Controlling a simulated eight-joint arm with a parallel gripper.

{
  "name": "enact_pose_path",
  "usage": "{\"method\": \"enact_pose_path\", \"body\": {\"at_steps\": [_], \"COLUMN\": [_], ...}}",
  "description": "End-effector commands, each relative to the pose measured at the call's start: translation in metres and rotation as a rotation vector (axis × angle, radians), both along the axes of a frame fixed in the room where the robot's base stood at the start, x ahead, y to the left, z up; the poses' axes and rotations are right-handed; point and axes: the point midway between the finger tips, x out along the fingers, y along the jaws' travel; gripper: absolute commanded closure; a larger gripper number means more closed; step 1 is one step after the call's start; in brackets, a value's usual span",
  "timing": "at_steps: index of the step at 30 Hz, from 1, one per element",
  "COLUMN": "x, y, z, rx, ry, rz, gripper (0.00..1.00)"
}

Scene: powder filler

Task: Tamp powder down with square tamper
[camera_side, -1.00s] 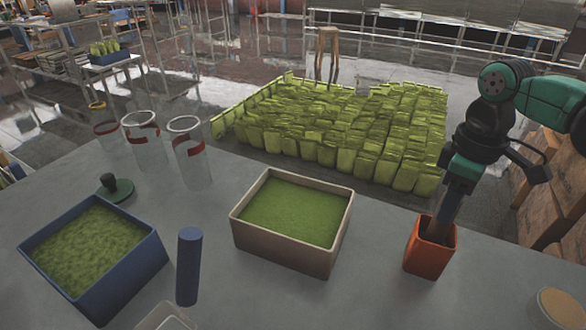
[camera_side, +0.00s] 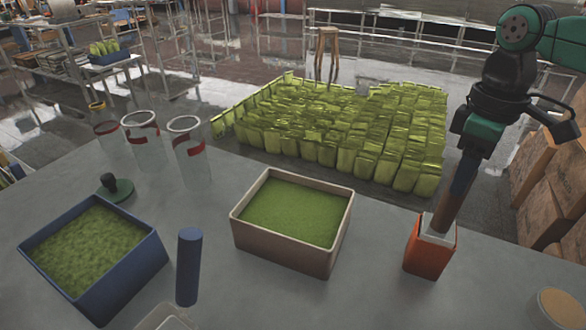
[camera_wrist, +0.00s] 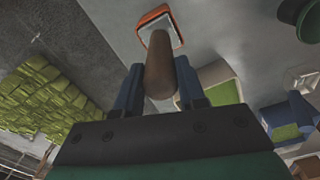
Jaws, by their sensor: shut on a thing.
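My gripper (camera_side: 464,172) is shut on the brown wooden handle (camera_side: 446,212) of the square tamper. The handle also shows between the two fingers in the wrist view (camera_wrist: 160,72). The tamper's pale square plate (camera_side: 438,228) is at the mouth of an orange square container (camera_side: 428,258), with the handle tilted slightly. The container's orange rim shows around the plate in the wrist view (camera_wrist: 143,33). Any powder inside the container is hidden.
A beige box of green powder (camera_side: 285,245) stands left of the container. Farther left are a blue box of powder (camera_side: 120,285), a blue cylinder (camera_side: 188,268), a round green tamper (camera_side: 112,188) and several clear jars (camera_side: 188,150). Bare table surrounds the orange container.

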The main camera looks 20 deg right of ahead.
Motion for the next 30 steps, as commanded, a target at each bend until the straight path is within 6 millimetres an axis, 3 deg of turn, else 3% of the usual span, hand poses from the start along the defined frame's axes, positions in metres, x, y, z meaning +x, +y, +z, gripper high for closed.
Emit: {"method": "enact_pose_path", "body": {"at_steps": [11, 30], "x": [0.0, 0.0], "y": [0.0, 0.0], "z": [-0.002, -0.048], "rx": [0.0, 0.0], "ry": [0.0, 0.0], "rz": [0.0, 0.0], "gripper": [1.0, 1.0]}}
